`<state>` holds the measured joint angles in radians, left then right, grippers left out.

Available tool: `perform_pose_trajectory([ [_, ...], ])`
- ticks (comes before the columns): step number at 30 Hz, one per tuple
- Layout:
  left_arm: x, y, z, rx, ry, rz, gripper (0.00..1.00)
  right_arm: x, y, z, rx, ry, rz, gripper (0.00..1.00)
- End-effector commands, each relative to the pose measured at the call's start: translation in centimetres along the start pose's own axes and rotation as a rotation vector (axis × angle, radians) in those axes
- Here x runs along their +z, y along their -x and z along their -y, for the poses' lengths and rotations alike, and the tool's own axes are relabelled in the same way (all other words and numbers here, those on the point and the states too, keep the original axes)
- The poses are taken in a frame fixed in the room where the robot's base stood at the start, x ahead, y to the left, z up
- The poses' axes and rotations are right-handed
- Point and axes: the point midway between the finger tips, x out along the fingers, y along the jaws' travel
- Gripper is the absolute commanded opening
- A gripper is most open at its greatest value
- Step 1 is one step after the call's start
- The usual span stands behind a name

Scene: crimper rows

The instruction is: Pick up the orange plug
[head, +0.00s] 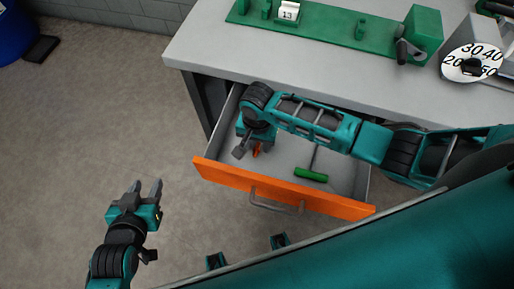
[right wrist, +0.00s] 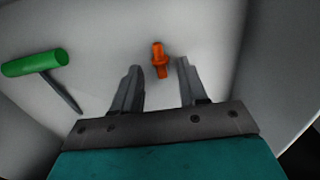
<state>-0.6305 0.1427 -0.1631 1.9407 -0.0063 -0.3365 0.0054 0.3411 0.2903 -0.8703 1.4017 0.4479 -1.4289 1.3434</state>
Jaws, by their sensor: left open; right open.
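The orange plug (right wrist: 160,60) lies on the floor of the open drawer. In the head view only a small part of the plug (head: 256,150) shows below my right gripper. My right gripper (right wrist: 157,70) is open and reaches down into the drawer. In the right wrist view the plug appears between the two fingertips, slightly beyond them, with no visible contact. My left gripper (head: 147,186) is open and empty, out over the floor to the left of the drawer.
The drawer (head: 225,173) has an orange front with a grey handle (head: 277,203). A green-handled tool (head: 311,174) lies in it, right of the plug; its handle (right wrist: 34,63) shows left in the wrist view. Above is a grey worktop (head: 225,50) with a green fixture (head: 325,27) and dial (head: 471,62).

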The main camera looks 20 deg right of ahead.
Motion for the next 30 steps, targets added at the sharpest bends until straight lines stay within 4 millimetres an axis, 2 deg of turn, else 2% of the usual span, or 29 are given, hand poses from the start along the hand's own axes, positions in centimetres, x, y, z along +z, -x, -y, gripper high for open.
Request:
perform_pose_trajectory([
  [1, 0.32, -0.27, -0.02, 0.0, 0.0, -0.001, 0.43, 0.03, -0.84, 0.06, 0.001, 0.0, 0.001, 0.43],
  [3, 0.36, -0.35, -0.02, 0.0, 0.0, -0.002, 0.43, 0.01, -1.3, 0.09, -0.002, 0.0, 0.0, 0.43],
  [11, -0.1, -0.51, 0.05, 0.0, -0.002, -0.01, 0.43, 0.04, -1.44, 0.08, -0.002, 0.0, 0.0, 0.43],
  [24, -0.12, -0.52, 0.07, -0.001, -0.002, -0.011, 0.43, 0.07, -1.43, 0.08, -0.002, 0.001, 0.001, 0.01],
  [30, 0.07, -0.43, 0.05, -0.001, -0.001, -0.007, 0.43, 0.07, -1.43, 0.07, -0.002, 0.001, 0.001, 0.0],
])
